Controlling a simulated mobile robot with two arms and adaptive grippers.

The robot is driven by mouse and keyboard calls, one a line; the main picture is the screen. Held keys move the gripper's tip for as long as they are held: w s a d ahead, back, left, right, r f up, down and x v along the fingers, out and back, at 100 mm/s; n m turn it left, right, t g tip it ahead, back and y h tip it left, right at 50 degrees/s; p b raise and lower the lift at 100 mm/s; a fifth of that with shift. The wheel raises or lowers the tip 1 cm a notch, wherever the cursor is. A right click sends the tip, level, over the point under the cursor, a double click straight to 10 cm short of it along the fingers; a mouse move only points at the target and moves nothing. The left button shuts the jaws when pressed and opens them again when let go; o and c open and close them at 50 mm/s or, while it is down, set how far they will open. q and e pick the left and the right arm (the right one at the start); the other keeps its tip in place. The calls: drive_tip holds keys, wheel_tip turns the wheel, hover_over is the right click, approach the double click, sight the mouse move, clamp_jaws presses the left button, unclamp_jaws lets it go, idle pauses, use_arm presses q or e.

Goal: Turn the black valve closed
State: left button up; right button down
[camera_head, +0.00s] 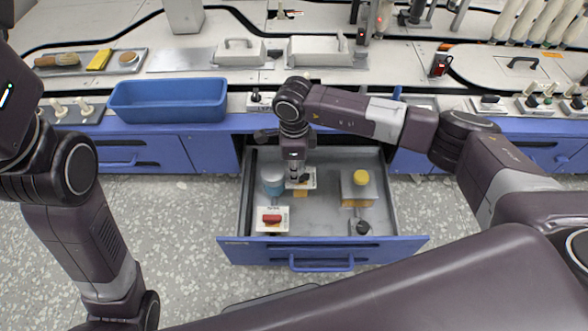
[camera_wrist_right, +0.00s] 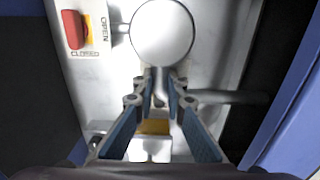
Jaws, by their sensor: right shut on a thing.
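In the head view my right gripper (camera_head: 297,178) points down into the open drawer, over a white valve plate (camera_head: 309,178) with a yellow-orange patch (camera_head: 300,192). The black valve's handle is mostly hidden by the gripper there. In the right wrist view the fingers (camera_wrist_right: 163,80) close together on something narrow, apparently that handle, and the yellow patch (camera_wrist_right: 155,127) shows between them. A red valve (camera_head: 271,218) on its own white plate is in front and to the left; the wrist view shows its red handle (camera_wrist_right: 73,29) beside OPEN and CLOSED lettering. My left gripper is out of view.
A blue-grey cylinder (camera_head: 272,182) stands close left of the gripper. A yellow-topped box (camera_head: 361,190) and a small black knob (camera_head: 361,227) sit at the drawer's right. The drawer front (camera_head: 322,248) and sides surround them. A blue bin (camera_head: 168,101) stands on the bench.

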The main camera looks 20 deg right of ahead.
drive_tip(key=c, duration=2)
unclamp_jaws()
drive_tip(key=shift+o, duration=0.2)
wheel_tip(320, 180, up, 12)
